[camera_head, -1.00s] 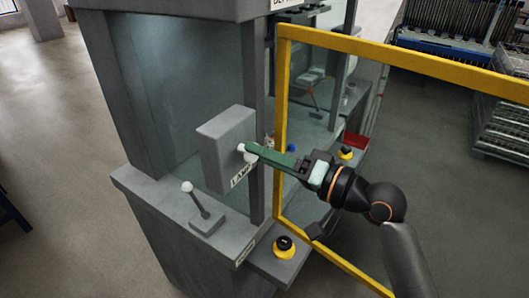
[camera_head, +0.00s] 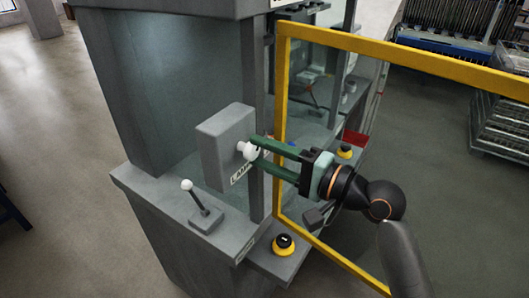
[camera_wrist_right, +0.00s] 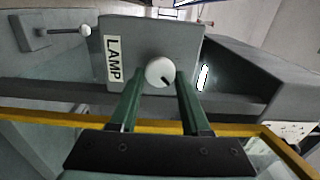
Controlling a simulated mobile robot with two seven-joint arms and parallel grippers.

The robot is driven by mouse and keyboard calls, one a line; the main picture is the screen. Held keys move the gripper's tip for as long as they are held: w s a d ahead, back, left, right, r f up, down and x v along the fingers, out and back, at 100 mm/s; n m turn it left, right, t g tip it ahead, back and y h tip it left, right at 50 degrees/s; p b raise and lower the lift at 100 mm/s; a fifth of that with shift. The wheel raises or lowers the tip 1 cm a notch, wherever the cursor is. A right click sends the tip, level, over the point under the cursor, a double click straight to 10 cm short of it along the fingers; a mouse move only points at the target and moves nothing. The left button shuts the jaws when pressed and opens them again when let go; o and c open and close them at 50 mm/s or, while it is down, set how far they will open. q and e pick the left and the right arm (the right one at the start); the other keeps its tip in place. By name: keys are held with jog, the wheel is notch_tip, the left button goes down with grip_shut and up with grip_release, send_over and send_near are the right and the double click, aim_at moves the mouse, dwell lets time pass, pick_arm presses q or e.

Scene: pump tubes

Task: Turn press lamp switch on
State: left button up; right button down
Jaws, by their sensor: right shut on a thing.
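The lamp switch is a round white knob (camera_head: 248,151) on the front of a grey box (camera_head: 226,150) with a "LAMP" label (camera_head: 239,172). The knob has a dark mark and also shows in the right wrist view (camera_wrist_right: 160,72). My right gripper (camera_head: 256,151) has its two green fingers on either side of the knob, one above the other in the head view, and is shut on it. In the right wrist view the fingertips (camera_wrist_right: 157,82) flank the knob. My left gripper is not in view.
A lever with a white ball (camera_head: 187,185) stands on the ledge left of the box. A yellow and black button (camera_head: 284,243) sits below it. A yellow door frame (camera_head: 281,100) stands close beside my right gripper. Another button (camera_head: 345,151) is behind my wrist.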

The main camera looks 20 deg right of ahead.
dwell(0.4)
jog(key=shift+c, duration=1.9)
grip_release()
jog(key=shift+s+d, duration=0.1)
jog(key=b+v, duration=0.2)
jog(key=v, duration=0.5)
jog(key=shift+s+f, duration=0.1)
jog(key=shift+f, duration=0.05)
